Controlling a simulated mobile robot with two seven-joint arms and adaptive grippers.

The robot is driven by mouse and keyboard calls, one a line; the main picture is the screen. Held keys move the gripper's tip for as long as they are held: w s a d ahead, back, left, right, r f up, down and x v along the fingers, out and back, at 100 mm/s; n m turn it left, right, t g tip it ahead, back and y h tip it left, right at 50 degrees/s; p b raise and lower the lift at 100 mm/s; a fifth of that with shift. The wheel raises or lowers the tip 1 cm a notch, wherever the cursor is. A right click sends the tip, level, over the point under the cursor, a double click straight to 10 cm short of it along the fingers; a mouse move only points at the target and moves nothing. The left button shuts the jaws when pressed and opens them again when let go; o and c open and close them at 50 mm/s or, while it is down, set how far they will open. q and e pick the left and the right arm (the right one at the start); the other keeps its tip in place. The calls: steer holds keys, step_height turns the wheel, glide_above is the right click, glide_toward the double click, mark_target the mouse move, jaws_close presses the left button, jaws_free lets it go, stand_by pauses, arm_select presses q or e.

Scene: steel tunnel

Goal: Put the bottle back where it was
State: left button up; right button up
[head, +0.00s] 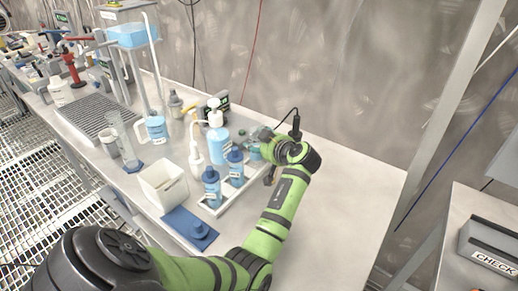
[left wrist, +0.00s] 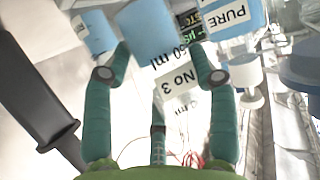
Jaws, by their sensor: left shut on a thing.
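My left gripper (head: 264,142) is over the back right part of the white tray (head: 245,192) and is shut on a bottle. In the left wrist view, the gripper (left wrist: 160,58) has its two fingers on either side of this blue bottle (left wrist: 152,28). A white "No 3" label (left wrist: 178,83) shows just below the bottle. In the head view the held bottle is mostly hidden by the gripper; I cannot tell whether it touches the tray. Two blue-capped bottles (head: 212,188) (head: 236,168) stand upright in the tray's front left part. My right gripper is out of view.
A blue-filled wash bottle (head: 219,146) and a slim white one (head: 196,158) stand behind the tray. A white open box (head: 163,188) and a blue mat (head: 179,222) lie left of it. The bench (head: 350,195) is clear on the right.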

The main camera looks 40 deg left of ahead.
arm_select(q)
step_height(320, 180, down, 3)
steer(key=shift+r, duration=0.1)
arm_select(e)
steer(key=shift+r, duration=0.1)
arm_select(q)
steer(key=shift+f, duration=0.25)
steer(key=o, duration=1)
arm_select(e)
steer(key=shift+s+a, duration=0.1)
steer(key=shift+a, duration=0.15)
arm_select(q)
steer(key=shift+r, duration=0.1)
